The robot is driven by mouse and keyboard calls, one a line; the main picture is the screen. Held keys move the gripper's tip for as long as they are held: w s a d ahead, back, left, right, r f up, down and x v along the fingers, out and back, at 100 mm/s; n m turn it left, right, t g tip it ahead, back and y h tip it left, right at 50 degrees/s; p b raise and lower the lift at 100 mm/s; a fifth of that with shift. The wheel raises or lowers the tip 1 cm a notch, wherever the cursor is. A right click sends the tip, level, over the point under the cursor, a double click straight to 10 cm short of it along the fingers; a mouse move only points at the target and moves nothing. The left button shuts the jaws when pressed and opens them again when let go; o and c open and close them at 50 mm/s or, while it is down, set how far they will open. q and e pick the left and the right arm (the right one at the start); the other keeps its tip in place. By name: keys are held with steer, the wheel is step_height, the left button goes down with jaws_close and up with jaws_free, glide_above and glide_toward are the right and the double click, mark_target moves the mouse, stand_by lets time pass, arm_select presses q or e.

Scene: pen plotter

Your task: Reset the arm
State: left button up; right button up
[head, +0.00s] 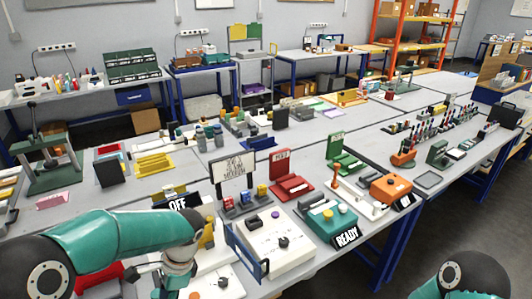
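My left arm comes in from the left, and its teal wrist bends down towards the bottom edge. The gripper below it is out of the frame. My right arm shows only as a teal and black link at the bottom right; its gripper is not in view. A white flat-bed device (286,252) with a blue bar (247,247) and dark knobs stands at the front centre. I cannot tell for sure whether it is the plotter. A green box (318,221) right of it carries a black READY sign (346,237).
A black OFF sign (184,202) stands behind my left wrist. A white sign board (233,166), a red stand (290,188) and an orange device (391,188) crowd the grey table. The floor at the lower right (420,242) is clear.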

arm_select(q)
steer(key=s+d+f+n+t+h+b, duration=0.1)
steer(key=s+d+f+n+h, duration=0.3)
steer(key=s+f+n, duration=0.3)
steer(key=s+d+f+n+t+h, duration=0.1)
steer(key=s+d+f+n+h, duration=0.2)
steer(key=f, duration=1.3)
steer(key=s+d+n, duration=0.3)
steer(key=s+d, duration=0.1)
steer(key=s, duration=0.2)
steer(key=shift+s+f+n+t+h+b, duration=0.15)
steer(key=shift+f+n+t+h+b, duration=0.2)
steer(key=shift+n+t+h, duration=0.05)
arm_select(e)
steer(key=shift+s+d+f, duration=0.1)
steer(key=shift+f, duration=0.35)
steer(key=shift+s+d+f, duration=0.1)
steer(key=shift+f, duration=0.3)
